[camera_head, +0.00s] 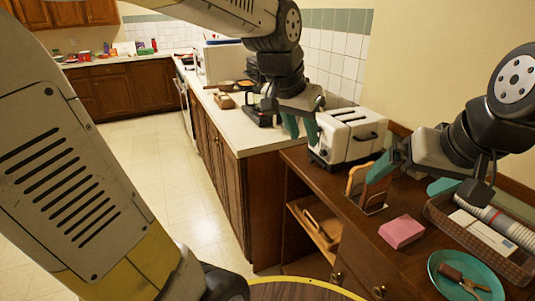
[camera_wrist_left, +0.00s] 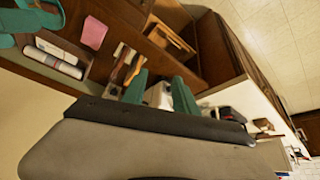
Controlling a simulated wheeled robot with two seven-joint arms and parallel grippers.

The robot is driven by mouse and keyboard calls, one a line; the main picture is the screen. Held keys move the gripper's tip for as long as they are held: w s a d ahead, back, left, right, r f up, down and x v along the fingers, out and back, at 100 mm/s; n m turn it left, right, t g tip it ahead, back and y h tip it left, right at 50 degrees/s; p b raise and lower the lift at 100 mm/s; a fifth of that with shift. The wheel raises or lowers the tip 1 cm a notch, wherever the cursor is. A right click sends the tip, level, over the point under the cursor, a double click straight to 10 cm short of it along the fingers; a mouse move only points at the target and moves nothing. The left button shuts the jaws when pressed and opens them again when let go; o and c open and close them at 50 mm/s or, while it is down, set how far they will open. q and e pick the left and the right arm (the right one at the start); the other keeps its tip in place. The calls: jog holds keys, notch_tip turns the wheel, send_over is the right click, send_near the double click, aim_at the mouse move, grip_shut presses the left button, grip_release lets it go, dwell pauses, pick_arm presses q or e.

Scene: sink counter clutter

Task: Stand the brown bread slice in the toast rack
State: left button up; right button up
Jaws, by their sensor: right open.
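A brown-crusted bread slice (camera_head: 358,180) stands upright at the small toast rack (camera_head: 374,208) on the wooden counter, in front of the toaster. I cannot tell which slot it is in, as my right gripper partly covers this spot. My right gripper (camera_head: 405,183) is open, with one green finger close beside the slice; contact is unclear. My left gripper (camera_head: 300,128) is open and empty in front of the toaster's left end. Its two green fingers show apart in the left wrist view (camera_wrist_left: 160,93). Tan slice-like shapes (camera_wrist_left: 124,62) show there too, small and blurred.
A white toaster (camera_head: 348,135) stands behind the rack. A pink sponge (camera_head: 402,231), a teal plate (camera_head: 440,262) with a brush, and a wicker tray (camera_head: 510,264) lie to the right. An open drawer (camera_head: 318,232) holds a wooden item. Bare counter lies left of the sponge.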

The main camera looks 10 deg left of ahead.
pick_arm(q)
jog(key=s+a+f+n+t, duration=0.1)
jog(key=s+a+n, duration=0.3)
jog(key=s+a, duration=0.4)
jog(key=s+f, duration=0.1)
jog(key=s, duration=0.2)
jog(key=shift+a, duration=0.15)
jog(key=shift+r, duration=0.1)
dwell(1.6)
